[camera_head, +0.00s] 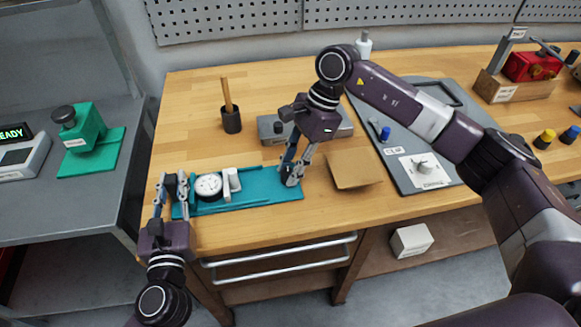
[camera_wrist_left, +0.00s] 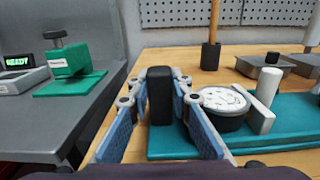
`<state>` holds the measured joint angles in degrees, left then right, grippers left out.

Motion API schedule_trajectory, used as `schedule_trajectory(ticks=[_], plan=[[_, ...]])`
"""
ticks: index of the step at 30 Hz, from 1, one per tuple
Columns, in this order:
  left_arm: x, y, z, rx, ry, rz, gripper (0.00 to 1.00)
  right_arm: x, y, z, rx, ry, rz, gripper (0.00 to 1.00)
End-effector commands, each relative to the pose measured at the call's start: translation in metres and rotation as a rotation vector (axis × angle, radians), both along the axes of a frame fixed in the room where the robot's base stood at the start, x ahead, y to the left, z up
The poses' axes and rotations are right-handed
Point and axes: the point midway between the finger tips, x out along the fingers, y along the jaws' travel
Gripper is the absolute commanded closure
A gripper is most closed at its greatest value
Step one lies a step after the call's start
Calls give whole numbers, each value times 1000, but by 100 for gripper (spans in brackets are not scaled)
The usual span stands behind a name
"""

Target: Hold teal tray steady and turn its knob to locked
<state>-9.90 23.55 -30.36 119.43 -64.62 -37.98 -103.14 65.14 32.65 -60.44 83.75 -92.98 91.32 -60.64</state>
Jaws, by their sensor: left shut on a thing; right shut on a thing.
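The teal tray (camera_head: 262,190) lies along the front of the wooden bench. It carries a round white-faced gauge (camera_head: 209,186) and a white upright piece (camera_head: 232,181). My left gripper (camera_head: 173,187) is shut on a black post at the tray's left end; the post (camera_wrist_left: 160,95) stands upright between the fingers in the left wrist view. My right gripper (camera_head: 291,178) comes down from above and is shut on a dark part at the tray's right end. The fingers mostly hide that part, so I cannot tell whether it is the knob or how it is turned.
Behind the tray are a grey metal block (camera_head: 270,128) and a black holder (camera_head: 231,120) with a wooden stick. A brown board (camera_head: 354,169) lies right of my right gripper, before a grey mat (camera_head: 408,183). A green stand (camera_head: 88,130) is on the left table.

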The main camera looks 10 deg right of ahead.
Motion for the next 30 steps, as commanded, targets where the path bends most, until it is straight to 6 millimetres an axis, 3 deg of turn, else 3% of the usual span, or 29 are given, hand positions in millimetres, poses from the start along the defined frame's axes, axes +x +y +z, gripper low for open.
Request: schedule_trajectory(ticks=[30], plan=[[-1,-1,-3,-1,5,-1,100,-7,3,1,7,-2,-945,100]])
